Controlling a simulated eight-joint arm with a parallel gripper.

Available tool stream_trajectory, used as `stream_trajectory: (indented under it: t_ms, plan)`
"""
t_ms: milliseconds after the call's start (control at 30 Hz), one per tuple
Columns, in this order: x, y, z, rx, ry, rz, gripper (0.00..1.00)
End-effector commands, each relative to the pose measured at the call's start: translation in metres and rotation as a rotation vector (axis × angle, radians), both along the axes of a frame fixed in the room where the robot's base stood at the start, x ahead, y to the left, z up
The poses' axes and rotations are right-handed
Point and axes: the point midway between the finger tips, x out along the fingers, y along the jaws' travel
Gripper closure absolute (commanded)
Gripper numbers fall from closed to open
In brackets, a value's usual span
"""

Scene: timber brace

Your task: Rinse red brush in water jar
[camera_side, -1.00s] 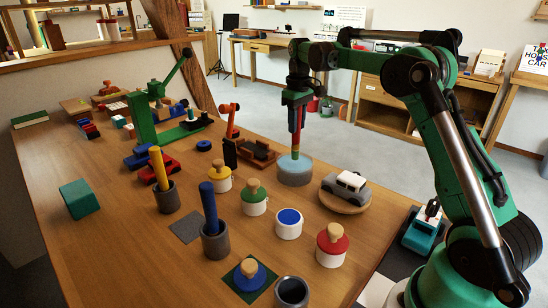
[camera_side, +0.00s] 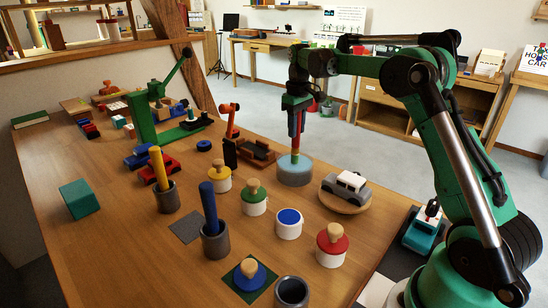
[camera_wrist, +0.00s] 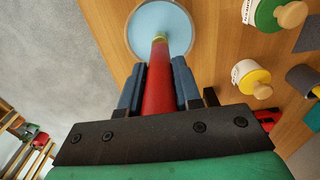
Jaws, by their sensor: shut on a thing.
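The water jar (camera_side: 294,174) is a wide grey-blue cylinder with a pale blue top, standing on the table near its right edge. My gripper (camera_side: 296,122) is directly above it, shut on the red brush (camera_side: 296,143), which hangs upright. The brush's lower end is at the jar's pale blue top; I cannot tell how deep it goes in. In the wrist view, the brush's red shaft (camera_wrist: 158,85) runs between the blue fingers, and its yellowish end overlaps the round jar top (camera_wrist: 158,14).
A toy car on a round wooden stand (camera_side: 346,190) is right of the jar. A pot with a green lid (camera_side: 254,200) and one with a yellow lid (camera_side: 219,178) are left. A blue stick stands in a grey cup (camera_side: 215,240). An orange toy crane (camera_side: 232,122) is behind.

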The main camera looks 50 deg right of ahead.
Motion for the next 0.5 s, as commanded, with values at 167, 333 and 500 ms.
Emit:
stream_trajectory:
  t_ms: [167,333,500]
  plan:
    - [0.0001,-0.0001,-0.0021,0.000,0.000,0.000,1.00]
    - [0.0002,-0.0001,-0.0042,0.000,0.000,0.000,1.00]
    - [0.0002,-0.0001,-0.0062,0.000,0.000,0.000,1.00]
